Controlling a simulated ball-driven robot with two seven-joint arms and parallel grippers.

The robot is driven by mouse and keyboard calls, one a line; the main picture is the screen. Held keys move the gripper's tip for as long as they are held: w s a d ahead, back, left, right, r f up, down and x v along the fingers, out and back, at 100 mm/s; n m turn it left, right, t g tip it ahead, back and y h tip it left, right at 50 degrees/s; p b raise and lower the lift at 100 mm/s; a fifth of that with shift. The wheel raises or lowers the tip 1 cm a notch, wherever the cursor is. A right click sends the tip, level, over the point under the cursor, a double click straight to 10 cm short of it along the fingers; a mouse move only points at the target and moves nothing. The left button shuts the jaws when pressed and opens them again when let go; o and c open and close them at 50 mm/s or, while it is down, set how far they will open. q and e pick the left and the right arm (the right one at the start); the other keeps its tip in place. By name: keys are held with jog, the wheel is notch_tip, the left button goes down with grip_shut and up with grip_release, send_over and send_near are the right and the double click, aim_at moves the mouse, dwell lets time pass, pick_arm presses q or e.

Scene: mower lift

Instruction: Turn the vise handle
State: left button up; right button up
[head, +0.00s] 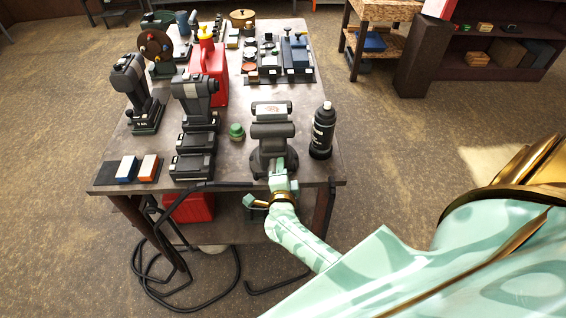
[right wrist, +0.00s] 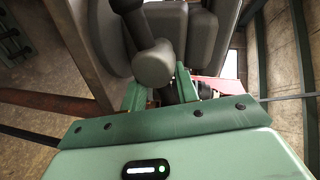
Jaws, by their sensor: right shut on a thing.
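The dark grey vise (head: 272,135) stands at the front edge of the workbench. My right gripper (head: 280,166) reaches up to its front from below. In the right wrist view, the vise handle (right wrist: 153,65) is a dark bar with a rounded knob at its near end. The green fingers of my right gripper (right wrist: 162,88) stand on both sides of the handle area, shut on the handle; the knob partly hides the contact. My left gripper is not in view.
The workbench (head: 105,178) holds a black spray bottle (head: 322,131) right of the vise and a small green item (head: 236,131) to its left. Cordless drills (head: 196,98) and a red canister (head: 209,68) stand farther left. A black cable (head: 236,270) hangs off the front.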

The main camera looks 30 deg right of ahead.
jog(key=shift+a+f, duration=0.2)
jog(key=shift+a, duration=0.05)
jog(key=o, duration=0.8)
jog(key=shift+o, duration=0.9)
jog(key=shift+w+a, duration=0.1)
jog(key=shift+w, duration=0.05)
jog(key=shift+r, duration=0.1)
